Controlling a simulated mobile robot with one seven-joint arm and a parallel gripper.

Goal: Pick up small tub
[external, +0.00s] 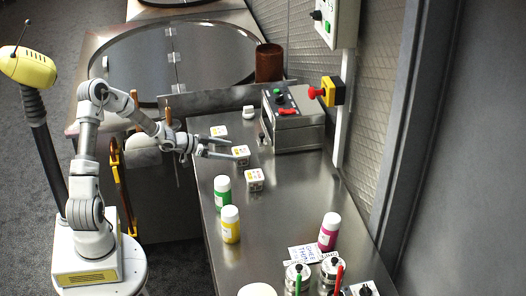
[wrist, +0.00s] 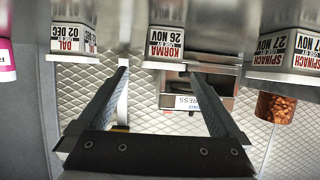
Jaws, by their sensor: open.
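Three small white labelled tubs stand in a row on the steel counter: a far one (external: 219,131), a middle one (external: 241,152) and a near one (external: 254,179). In the wrist view the labels read DAL (wrist: 75,40), KORMA (wrist: 166,42) and SPINACH (wrist: 285,50). My gripper (external: 229,148) is open and empty, low over the counter, its fingers pointing at the middle tub. In the wrist view the KORMA tub shows between and beyond the fingertips (wrist: 158,72). I cannot tell whether the fingers reach its sides.
A green-labelled bottle (external: 222,192), a yellow one (external: 231,226) and a pink one (external: 329,232) stand nearer on the counter. A control box (external: 295,125) with a red emergency button is behind. A brown cylinder (external: 269,63) stands at the back. Clear counter lies right of the tubs.

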